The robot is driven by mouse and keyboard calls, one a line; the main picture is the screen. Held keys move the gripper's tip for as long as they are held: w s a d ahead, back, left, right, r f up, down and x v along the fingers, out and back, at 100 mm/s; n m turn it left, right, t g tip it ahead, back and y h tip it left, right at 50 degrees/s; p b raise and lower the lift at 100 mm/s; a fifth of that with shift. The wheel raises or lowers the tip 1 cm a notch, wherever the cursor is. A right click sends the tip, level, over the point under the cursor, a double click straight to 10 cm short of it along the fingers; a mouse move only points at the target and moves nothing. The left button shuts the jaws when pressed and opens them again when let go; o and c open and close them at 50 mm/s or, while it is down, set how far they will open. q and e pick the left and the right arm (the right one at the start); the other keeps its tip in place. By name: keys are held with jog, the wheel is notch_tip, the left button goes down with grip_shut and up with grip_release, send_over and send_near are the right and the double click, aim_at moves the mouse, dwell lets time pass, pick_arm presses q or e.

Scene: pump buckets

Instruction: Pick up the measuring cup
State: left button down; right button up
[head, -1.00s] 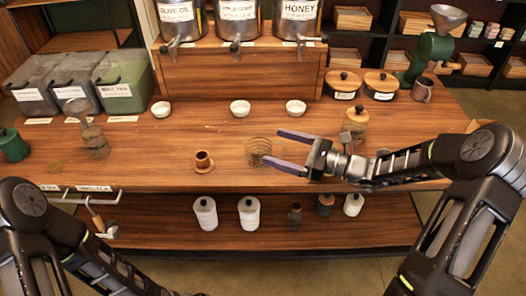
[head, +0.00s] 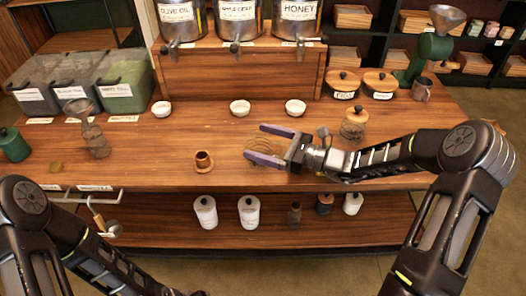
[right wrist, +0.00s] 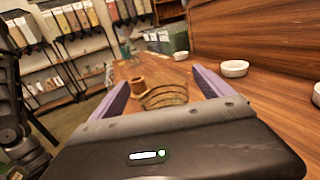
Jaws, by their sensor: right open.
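A see-through vessel with ring-like lines (head: 265,146), which looks like the measuring cup, stands on the wooden table in the head view. In the right wrist view it is a brownish ringed shape (right wrist: 164,96) between the fingers. My right gripper (head: 254,143) is open, with one purple finger on the far side of the vessel and one on the near side. I cannot tell whether the fingers touch it. The gripper body hides the vessel's lower part in the wrist view. My left gripper is out of view.
A small copper cup (head: 203,159) on a round base stands to the left. A lidded jar (head: 353,125) is right of the gripper. White bowls (head: 240,107) line the back below a wooden stand (head: 238,76). Table space between the copper cup and the left-side items is clear.

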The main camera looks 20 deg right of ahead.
jog(key=shift+c, duration=0.4)
jog(key=c, duration=1.5)
jog(key=shift+r, duration=0.1)
notch_tip(320, 180, up, 10)
jog(key=shift+f, duration=0.1)
